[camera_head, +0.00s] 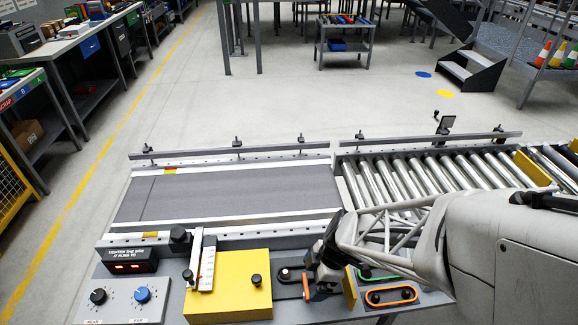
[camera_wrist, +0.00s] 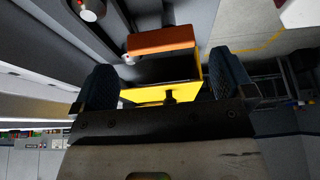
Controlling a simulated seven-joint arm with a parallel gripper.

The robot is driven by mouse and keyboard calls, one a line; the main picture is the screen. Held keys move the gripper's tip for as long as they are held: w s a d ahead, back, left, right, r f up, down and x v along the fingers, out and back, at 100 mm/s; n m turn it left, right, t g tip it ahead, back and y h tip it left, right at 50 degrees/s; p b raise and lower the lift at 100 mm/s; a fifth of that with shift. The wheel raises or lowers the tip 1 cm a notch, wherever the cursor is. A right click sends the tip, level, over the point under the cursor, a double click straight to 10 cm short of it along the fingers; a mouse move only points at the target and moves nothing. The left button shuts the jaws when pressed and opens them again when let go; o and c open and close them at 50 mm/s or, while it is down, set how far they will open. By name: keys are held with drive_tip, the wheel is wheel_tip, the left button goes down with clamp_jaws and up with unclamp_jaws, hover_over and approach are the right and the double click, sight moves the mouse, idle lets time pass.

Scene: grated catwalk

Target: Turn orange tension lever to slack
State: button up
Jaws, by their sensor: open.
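An orange piece (camera_head: 306,286), which looks like the tension lever, stands on the panel right of the yellow box, partly hidden by my gripper (camera_head: 322,268). In the wrist view an orange bar (camera_wrist: 160,40) lies ahead of my gripper (camera_wrist: 165,85), beyond a dark gap and a yellow part (camera_wrist: 150,96). The two dark fingers are spread wide on either side of the yellow part. Nothing is seen clamped between them, and I cannot tell whether either finger touches anything.
The yellow box (camera_head: 230,286) carries a white scale (camera_head: 208,268). A black display (camera_head: 130,261) and black and blue knobs (camera_head: 142,295) are at left. Orange-edged (camera_head: 391,296) and green-edged (camera_head: 380,279) fittings lie right. The grey belt (camera_head: 230,192) and rollers (camera_head: 410,178) lie behind.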

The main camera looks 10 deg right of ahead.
sight(307, 285)
drive_tip(key=shift+x, duration=2.2)
drive_tip(key=c, duration=0.8)
